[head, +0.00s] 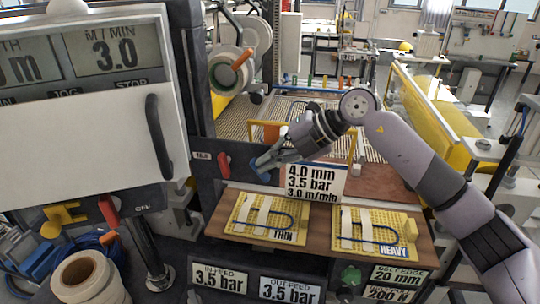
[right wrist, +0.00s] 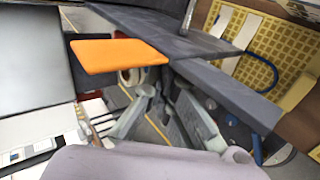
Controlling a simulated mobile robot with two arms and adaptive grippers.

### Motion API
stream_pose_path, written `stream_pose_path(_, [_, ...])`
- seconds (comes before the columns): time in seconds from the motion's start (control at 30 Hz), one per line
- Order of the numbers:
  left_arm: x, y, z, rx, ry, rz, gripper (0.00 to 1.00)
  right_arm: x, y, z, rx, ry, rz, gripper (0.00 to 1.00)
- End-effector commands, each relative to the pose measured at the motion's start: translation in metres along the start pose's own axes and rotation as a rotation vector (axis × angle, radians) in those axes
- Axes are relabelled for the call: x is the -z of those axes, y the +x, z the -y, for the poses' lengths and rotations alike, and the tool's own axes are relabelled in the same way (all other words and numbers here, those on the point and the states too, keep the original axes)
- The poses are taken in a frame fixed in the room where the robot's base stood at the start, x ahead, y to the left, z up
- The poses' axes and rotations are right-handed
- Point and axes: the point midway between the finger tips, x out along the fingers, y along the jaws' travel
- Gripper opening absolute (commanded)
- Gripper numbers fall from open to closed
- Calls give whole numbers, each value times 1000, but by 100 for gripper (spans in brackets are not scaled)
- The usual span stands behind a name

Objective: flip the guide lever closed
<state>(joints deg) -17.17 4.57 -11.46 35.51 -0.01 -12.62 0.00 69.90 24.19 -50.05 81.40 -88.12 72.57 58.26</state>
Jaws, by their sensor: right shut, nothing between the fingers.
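A red lever (head: 224,166) stands on the dark front panel of the machine, beside a small white label. A flat orange lever (right wrist: 118,55) shows large in the right wrist view, just beyond my fingers; I cannot tell for certain that it is the same lever. My right gripper (head: 262,165) is shut and empty, just right of the red lever in the head view, with a small gap between them. Its grey fingers (right wrist: 160,112) also show in the right wrist view. No label here names the guide lever. My left gripper is not in view.
A white control box (head: 95,130) with a dark handle fills the left. A wooden shelf (head: 320,240) below my gripper holds yellow sample boards marked THIN (head: 248,232) and HEAVY (head: 355,243). A sign (head: 314,182) stands behind them. Another orange handle (head: 242,59) is on the upper roll.

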Motion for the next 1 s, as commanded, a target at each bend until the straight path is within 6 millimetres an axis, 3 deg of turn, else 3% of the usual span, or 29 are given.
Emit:
stream_pose_path(0.3, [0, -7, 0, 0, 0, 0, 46, 0, 3, -10, 14, -5, 0, 0])
stream_pose_path(0.63, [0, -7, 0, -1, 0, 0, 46, 0, 6, -12, 131, -3, 1, 0])
stream_pose_path(1.0, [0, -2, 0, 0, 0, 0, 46, 0, 13, -16, 132, -3, 0, 0])
